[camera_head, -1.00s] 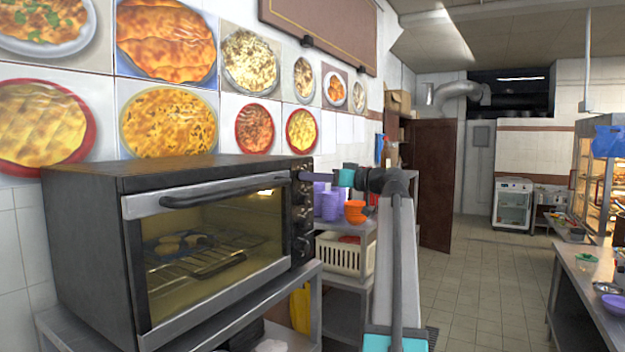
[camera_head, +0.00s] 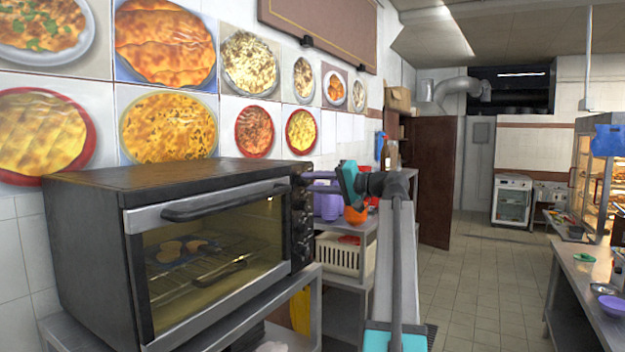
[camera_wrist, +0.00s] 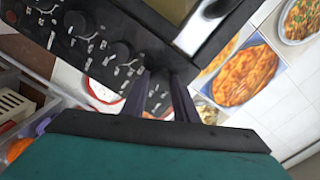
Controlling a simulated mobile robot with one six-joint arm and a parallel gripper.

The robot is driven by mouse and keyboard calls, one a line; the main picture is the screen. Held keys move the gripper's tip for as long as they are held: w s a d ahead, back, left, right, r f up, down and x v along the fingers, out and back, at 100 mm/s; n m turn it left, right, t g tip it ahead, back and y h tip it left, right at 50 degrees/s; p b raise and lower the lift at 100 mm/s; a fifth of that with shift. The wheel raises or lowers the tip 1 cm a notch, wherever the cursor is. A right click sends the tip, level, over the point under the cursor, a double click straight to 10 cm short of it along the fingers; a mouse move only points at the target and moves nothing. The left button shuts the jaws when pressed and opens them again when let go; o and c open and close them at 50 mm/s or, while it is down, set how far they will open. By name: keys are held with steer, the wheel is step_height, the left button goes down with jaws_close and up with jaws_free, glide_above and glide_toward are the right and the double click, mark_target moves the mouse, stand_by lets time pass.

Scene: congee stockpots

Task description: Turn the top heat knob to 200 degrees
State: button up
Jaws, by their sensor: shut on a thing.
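The black toaster oven (camera_head: 90,225) stands at the left in the head view, its control panel (camera_head: 302,225) on the right of its glass door. The wrist view shows a column of dark knobs with white markings, including a middle knob (camera_wrist: 120,54). My gripper (camera_head: 304,179) is at the top of the panel. In the wrist view my gripper (camera_wrist: 160,82) is shut on the top heat knob (camera_wrist: 158,80), with one dark finger on each side. The knob is partly hidden by the fingers, and its pointer and degree setting cannot be read.
The oven sits on a metal stand (camera_head: 308,310) against the tiled wall with food pictures. Purple containers (camera_head: 328,207), an orange bowl (camera_head: 355,215) and a white basket (camera_head: 340,255) are on shelving just beyond it. The floor (camera_head: 480,290) at right is open.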

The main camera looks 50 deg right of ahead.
steer(key=m+p, duration=0.3)
steer(key=m, duration=0.1)
steer(key=shift+r, duration=0.15)
steer(key=m+p, duration=0.2)
steer(key=m, duration=0.2)
steer(key=shift+d+y+p, duration=0.1)
steer(key=shift+y+p, duration=0.2)
steer(key=shift+m, duration=0.3)
steer(key=o, duration=1.1)
steer(key=shift+c, duration=0.2)
steer(key=b+v, duration=0.4)
steer(key=v, duration=1)
steer(key=shift+w, duration=0.1)
